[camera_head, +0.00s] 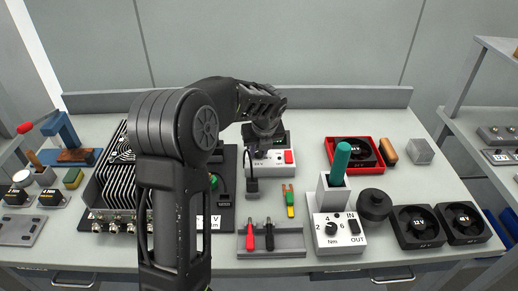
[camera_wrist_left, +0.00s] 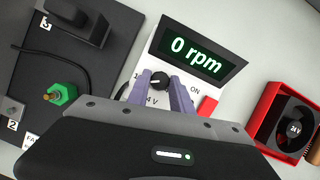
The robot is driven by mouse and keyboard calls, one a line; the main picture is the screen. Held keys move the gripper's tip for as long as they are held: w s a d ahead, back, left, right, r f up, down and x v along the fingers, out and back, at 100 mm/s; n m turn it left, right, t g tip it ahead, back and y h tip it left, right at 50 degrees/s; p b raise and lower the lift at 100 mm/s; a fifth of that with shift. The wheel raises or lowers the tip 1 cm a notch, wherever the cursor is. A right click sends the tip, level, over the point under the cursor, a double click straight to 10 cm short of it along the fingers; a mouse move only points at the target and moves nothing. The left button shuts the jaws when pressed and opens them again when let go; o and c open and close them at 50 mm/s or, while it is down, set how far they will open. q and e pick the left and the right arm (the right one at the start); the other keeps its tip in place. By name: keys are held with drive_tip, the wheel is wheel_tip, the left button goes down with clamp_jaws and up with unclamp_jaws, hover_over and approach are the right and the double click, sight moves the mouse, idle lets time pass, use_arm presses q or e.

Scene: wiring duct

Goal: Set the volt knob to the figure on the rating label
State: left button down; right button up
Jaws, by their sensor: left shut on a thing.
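The black volt knob (camera_wrist_left: 158,80) is on a white supply box (camera_head: 284,168) with a dark display (camera_wrist_left: 193,48) reading 0 rpm. My left gripper (camera_wrist_left: 163,88) is shut on the knob, with a purple finger on each side. Beside the knob I read part of a "1" and "4 V"; the fingers hide the rest, and I cannot tell the exact pointer setting. A white label (camera_head: 208,222) beside my left arm is partly hidden; only a "V" and part of a lower line show. In the head view my left gripper (camera_head: 263,148) covers the knob. My right gripper is out of view.
A red switch (camera_wrist_left: 208,106) marked ON sits right of the knob. A red tray (camera_head: 329,157) holds a fan (camera_wrist_left: 294,122) marked 24 V. Two fans (camera_head: 416,226) stand front right, one readable as 12 V. A torque box (camera_head: 338,233) and probe rack (camera_head: 290,243) stand in front.

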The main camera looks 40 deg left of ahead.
use_arm(q)
drive_tip(key=shift+n, duration=0.4)
drive_tip(key=n+p, duration=0.1)
drive_tip(key=n, duration=0.1)
drive_tip(key=n+g+p, duration=0.1)
drive_tip(key=n, duration=0.1)
drive_tip(key=n+g+y+p, duration=0.1)
drive_tip(key=shift+w+r+n, duration=0.15)
drive_tip(key=shift+w+n, duration=0.1)
drive_tip(key=shift+n, duration=0.15)
drive_tip(key=n+g+p, duration=0.1)
drive_tip(key=n+p, duration=0.1)
drive_tip(key=n, duration=0.1)
drive_tip(key=shift+g, duration=0.4)
drive_tip(key=shift+w+n+g+p, duration=0.1)
drive_tip(key=shift+n+g+p, duration=0.3)
drive_tip(key=shift+n, duration=0.8)
drive_tip(key=c, duration=1.1)
unclamp_jaws()
drive_tip(key=shift+c, duration=0.2)
